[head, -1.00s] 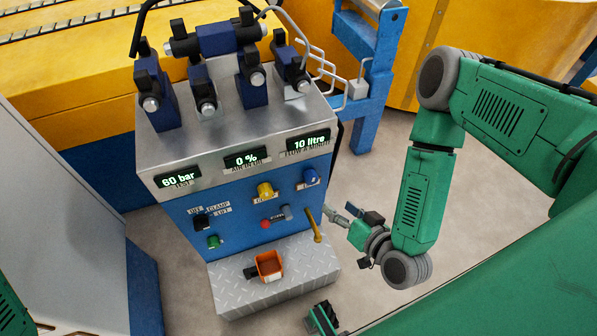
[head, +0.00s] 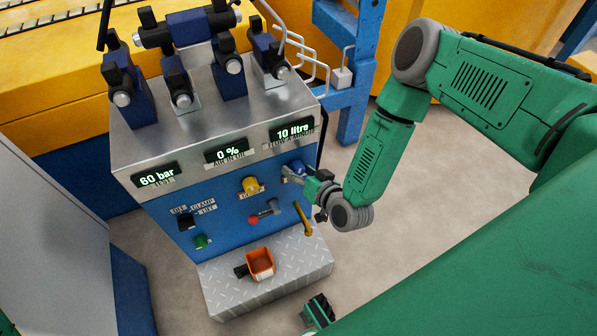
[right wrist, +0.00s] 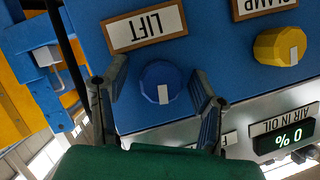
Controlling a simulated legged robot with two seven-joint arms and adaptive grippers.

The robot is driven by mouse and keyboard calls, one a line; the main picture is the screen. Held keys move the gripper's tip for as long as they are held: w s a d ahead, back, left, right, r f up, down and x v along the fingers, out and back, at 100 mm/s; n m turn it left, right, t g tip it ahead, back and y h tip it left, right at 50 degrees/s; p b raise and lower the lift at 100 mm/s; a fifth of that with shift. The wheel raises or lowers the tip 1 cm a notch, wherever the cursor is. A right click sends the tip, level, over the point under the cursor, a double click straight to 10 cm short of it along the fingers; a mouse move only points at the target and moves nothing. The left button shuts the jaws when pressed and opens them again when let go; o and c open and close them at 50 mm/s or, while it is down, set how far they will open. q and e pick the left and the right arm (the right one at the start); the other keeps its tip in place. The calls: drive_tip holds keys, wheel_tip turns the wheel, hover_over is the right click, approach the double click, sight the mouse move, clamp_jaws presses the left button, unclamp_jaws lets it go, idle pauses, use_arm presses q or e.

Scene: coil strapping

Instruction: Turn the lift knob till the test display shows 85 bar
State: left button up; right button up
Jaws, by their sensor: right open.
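The blue lift knob (right wrist: 160,86), with a white mark, sits below the sign LIFT (right wrist: 146,25) in the right wrist view, where the sign appears upside down. My right gripper (right wrist: 161,72) is open, with one finger on each side of the knob. I cannot tell whether either finger touches it. In the head view the right gripper (head: 291,174) is at the panel's right side and partly covers the blue knob (head: 298,167). The test display (head: 158,174) reads 60 bar. My left gripper is not in view.
A yellow knob (head: 250,185) is left of the lift knob. A brass lever (head: 303,218) stands below my right gripper.

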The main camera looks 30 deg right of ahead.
drive_tip(key=c, duration=1.1)
drive_tip(key=shift+m, duration=0.3)
drive_tip(key=shift+f+m+t+y+b, duration=0.2)
drive_tip(key=shift+m+t+y+b, duration=0.1)
drive_tip(key=shift+m+y+b, duration=0.65)
drive_tip(key=shift+m+t+y+b, duration=0.25)
drive_tip(key=shift+m+t+b, duration=0.05)
drive_tip(key=shift+m+b, duration=0.85)
drive_tip(key=m+t+y+b, duration=0.1)
drive_tip(key=m+b, duration=0.2)
drive_tip(key=shift+d+f+b, duration=0.1)
drive_tip(key=shift+b, duration=0.25)
drive_tip(key=shift+s+m+t+y+b, duration=0.1)
drive_tip(key=shift+m+t+y+b, duration=0.4)
drive_tip(key=shift+m+b, duration=0.85)
